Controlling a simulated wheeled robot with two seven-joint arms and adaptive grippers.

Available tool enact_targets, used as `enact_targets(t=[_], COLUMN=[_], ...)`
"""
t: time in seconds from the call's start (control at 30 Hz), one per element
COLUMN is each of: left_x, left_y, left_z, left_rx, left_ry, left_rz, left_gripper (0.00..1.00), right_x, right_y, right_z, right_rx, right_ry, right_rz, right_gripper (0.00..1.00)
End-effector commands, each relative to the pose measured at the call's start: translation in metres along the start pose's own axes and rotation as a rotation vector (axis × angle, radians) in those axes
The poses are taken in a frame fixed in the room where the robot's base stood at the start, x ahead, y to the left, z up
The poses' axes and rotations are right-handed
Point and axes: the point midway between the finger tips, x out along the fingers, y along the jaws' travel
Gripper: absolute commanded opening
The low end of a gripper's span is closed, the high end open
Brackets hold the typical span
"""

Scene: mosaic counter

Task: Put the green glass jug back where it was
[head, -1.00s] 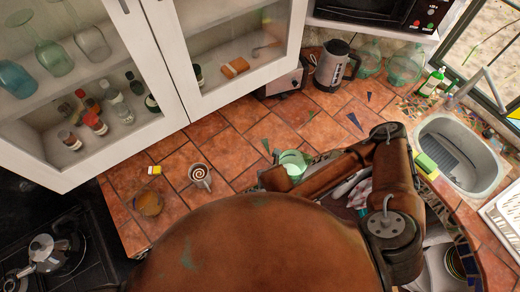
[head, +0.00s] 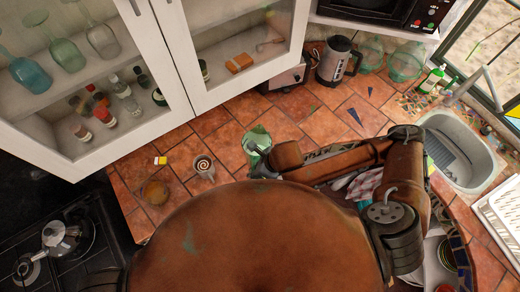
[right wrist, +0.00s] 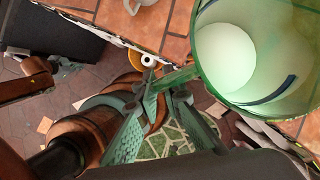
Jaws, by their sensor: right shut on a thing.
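The green glass jug (head: 256,139) is at the counter's front part, left of the middle in the head view. It also shows large at the upper right of the right wrist view (right wrist: 285,20), where I look into its open mouth. My right gripper (right wrist: 166,92) is shut on the jug's handle, with the body beyond the fingertips. In the head view the right gripper (head: 262,168) is partly hidden behind my arm and body. I cannot tell whether the jug's base touches the tiles.
A mug with a swirl (head: 203,167), a yellow packet (head: 160,160) and an amber bowl (head: 155,192) stand to the left. A kettle (head: 335,62), toaster (head: 288,76) and glass jars (head: 405,62) stand behind. The sink (head: 477,165) is right. Tiles behind the jug are mostly clear.

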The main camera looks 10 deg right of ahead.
Motion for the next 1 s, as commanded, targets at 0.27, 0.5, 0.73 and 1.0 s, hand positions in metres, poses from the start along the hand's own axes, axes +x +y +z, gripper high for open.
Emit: enact_targets(t=[0.27, 0.5, 0.73, 1.0], left_x=[0.052, 0.085, 0.083, 0.078], left_y=[0.002, 0.003, 0.002, 0.001], left_z=[0.007, 0.012, 0.012, 0.011], left_rx=[0.0, 0.0, 0.001, 0.001], left_ry=[-0.003, -0.006, -0.007, -0.006], left_rz=[0.0, 0.0, 0.0, -0.002], left_gripper=[0.0, 0.0, 0.0, 0.0], right_x=[0.022, 0.032, 0.046, 0.085], right_y=[-0.032, -0.052, -0.085, -0.116], right_z=[-0.002, -0.001, 0.0, -0.009], right_rx=[-0.001, 0.0, 0.007, 0.003], right_ry=[-0.004, -0.004, 0.0, -0.003], right_rz=[-0.007, -0.007, -0.003, -0.003], right_gripper=[0.0, 0.0, 0.0, 0.0])
